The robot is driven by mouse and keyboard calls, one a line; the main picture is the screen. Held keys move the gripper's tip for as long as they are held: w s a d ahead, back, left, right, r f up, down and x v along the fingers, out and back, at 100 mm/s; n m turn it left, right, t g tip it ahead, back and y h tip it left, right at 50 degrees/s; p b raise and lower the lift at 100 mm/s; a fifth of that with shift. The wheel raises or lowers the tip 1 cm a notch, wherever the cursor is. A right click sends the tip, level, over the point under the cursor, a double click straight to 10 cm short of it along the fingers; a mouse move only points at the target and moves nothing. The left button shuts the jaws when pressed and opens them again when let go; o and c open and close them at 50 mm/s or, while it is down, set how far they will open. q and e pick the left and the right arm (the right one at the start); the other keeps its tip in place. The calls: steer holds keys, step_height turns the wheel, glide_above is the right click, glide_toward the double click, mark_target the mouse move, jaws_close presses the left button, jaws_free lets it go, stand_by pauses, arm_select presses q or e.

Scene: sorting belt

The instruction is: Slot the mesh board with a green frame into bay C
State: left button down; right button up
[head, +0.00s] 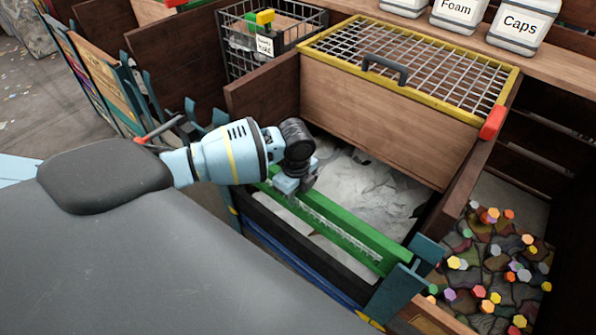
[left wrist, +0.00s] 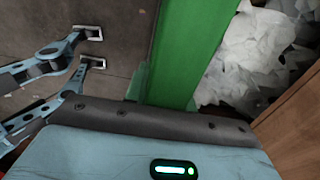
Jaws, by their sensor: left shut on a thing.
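The green-framed mesh board (head: 345,222) is at the front of a bay filled with white scraps. Its long green top rail shows, with a strip of mesh below it. My left gripper (head: 293,186) is shut on the board near the left end of its top edge. In the left wrist view the green frame (left wrist: 185,55) runs up from my gripper body, with the scraps to its right. A blue slotted bracket (head: 410,268) stands by the board's right end. The lower part of the board is hidden, and I see no bay letter. My right gripper is out of view.
White scraps (head: 375,190) fill the bay behind the board. A yellow-framed mesh lid (head: 410,62) lies across the bay's back. A wooden divider (head: 462,185) separates it from a bay of colourful caps (head: 495,262). A wire basket (head: 238,45) stands behind left.

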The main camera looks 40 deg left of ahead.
arm_select(q)
step_height(320, 180, down, 12)
steer(key=b, duration=0.4)
steer(key=shift+b, duration=0.35)
steer(key=shift+f, duration=0.1)
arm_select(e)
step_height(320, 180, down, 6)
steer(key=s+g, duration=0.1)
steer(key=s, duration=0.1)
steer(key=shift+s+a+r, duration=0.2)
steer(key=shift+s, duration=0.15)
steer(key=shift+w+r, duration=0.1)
arm_select(q)
steer(key=shift+f, duration=0.15)
steer(key=shift+f+b, duration=0.35)
steer(key=shift+f, duration=0.2)
steer(key=c, duration=1.1)
jaws_free()
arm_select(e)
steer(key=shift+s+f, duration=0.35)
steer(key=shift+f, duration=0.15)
arm_select(q)
steer(key=shift+s+f, duration=0.1)
